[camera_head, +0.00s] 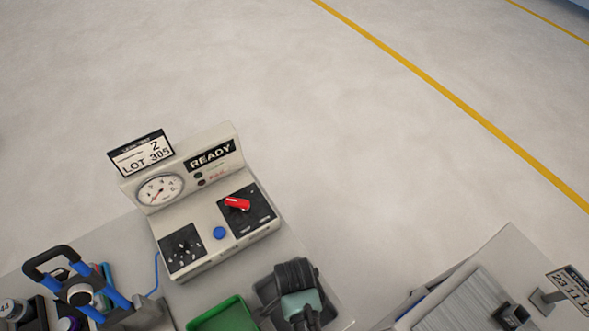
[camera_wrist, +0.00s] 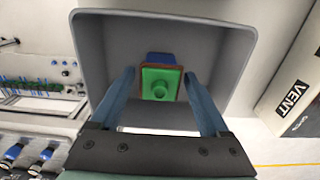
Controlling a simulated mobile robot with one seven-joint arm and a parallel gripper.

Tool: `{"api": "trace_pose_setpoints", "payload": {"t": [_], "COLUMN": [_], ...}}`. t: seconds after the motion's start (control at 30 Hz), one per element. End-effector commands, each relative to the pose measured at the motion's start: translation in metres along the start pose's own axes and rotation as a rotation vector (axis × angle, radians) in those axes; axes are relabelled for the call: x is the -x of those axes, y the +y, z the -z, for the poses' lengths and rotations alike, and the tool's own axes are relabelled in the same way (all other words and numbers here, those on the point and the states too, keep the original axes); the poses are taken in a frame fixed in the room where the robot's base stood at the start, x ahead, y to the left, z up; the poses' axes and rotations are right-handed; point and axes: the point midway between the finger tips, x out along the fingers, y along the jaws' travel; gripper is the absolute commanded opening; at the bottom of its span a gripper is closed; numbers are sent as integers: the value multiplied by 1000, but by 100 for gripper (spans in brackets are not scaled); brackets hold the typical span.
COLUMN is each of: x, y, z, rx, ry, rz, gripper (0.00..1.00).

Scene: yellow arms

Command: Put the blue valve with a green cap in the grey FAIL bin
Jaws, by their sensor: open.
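The blue valve (camera_wrist: 158,57) with its green cap (camera_wrist: 160,84) shows in the wrist view inside the grey bin (camera_wrist: 88,60), cap towards the camera. A reddish-brown edge shows between cap and blue body. My gripper (camera_wrist: 159,75) is open, one blue finger on each side of the valve, with a gap visible on both sides. Whether the valve rests on the bin floor I cannot tell. In the head view, my gripper (camera_head: 302,312) is over the grey bin (camera_head: 264,290) at the bottom edge; the valve is hidden there.
A green bin (camera_head: 222,316) stands left of the grey bin. Behind them is a test unit (camera_head: 215,205) with a gauge, a red knob and a READY sign. A rack with blue posts (camera_head: 85,285) is at bottom left. Another bench (camera_head: 470,290) is at bottom right.

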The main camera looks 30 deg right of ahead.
Motion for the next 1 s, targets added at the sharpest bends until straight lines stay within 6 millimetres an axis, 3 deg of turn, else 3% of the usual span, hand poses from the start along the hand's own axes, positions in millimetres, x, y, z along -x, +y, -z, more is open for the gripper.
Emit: {"api": "trace_pose_setpoints", "payload": {"t": [0.17,0.6,0.8,1.0], "x": [20,103,120,121], "y": [-1,-1,-1,0], "z": [0,0,0,0], "rx": [0,-1,-1,-1], "ry": [1,1,0,0], "rz": [4,4,1,1], "gripper": [79,79,79,79]}}
